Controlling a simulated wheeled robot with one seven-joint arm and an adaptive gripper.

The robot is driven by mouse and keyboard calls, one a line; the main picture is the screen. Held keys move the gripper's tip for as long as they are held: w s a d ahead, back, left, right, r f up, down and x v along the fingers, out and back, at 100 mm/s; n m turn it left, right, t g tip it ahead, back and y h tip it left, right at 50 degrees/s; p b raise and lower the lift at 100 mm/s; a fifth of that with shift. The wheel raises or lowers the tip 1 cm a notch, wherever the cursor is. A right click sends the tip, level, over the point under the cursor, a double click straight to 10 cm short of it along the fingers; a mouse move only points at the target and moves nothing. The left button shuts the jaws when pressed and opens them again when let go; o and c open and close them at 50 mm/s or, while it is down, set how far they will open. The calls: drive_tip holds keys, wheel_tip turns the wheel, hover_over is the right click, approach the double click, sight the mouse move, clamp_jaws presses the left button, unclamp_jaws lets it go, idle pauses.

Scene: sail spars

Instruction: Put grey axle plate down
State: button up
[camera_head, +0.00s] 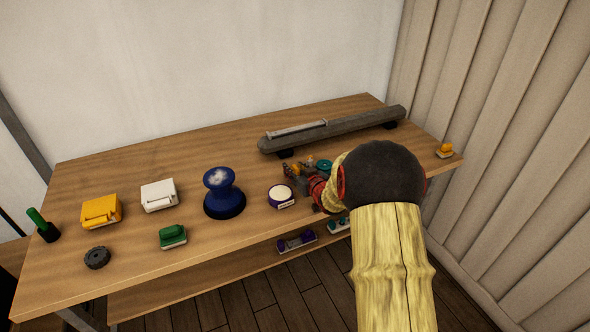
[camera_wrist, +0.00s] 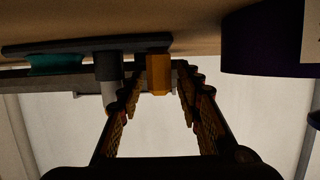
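A dark grey plate (camera_wrist: 60,46) appears inverted at the upper left of the wrist view, lying against or very near the wooden tabletop. A teal part (camera_wrist: 55,64), a grey post (camera_wrist: 108,68) and an orange block (camera_wrist: 158,76) stand on it. I take this to be the axle plate, but cannot confirm it. My gripper (camera_wrist: 161,72) has its fingers apart on either side of the orange block, with narrow gaps visible. In the head view my gripper (camera_head: 316,188) is among these small parts, largely hidden by my wrist. The teal part also shows there (camera_head: 324,165).
A long grey spar (camera_head: 345,128) lies behind. A round white-topped purple container (camera_head: 281,195) stands close left of my gripper. Further left are a blue knob (camera_head: 223,196), white box (camera_head: 159,195), yellow box (camera_head: 101,211), green block (camera_head: 173,237) and dark wheel (camera_head: 97,257).

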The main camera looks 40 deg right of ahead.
drive_tip(key=shift+r, duration=0.15)
drive_tip(key=shift+s+r, duration=0.15)
drive_tip(key=shift+s, duration=0.05)
drive_tip(key=p+v, duration=0.3)
drive_tip(key=v, duration=0.8)
drive_tip(key=shift+s+a+r, duration=0.1)
drive_tip(key=shift+s+r, duration=0.05)
drive_tip(key=shift+r, duration=0.05)
drive_tip(key=s+a+r+g, duration=0.4)
drive_tip(key=a+r, duration=0.8)
drive_tip(key=a, duration=0.1)
drive_tip(key=s+a+r+n+g+y, duration=0.2)
drive_tip(key=s+a+g+y, duration=0.1)
drive_tip(key=s+a, duration=1.5)
drive_tip(key=shift+s+r+n+g+y, duration=0.3)
drive_tip(key=shift+s+r+n+g, duration=0.1)
drive_tip(key=shift+s+g, duration=0.4)
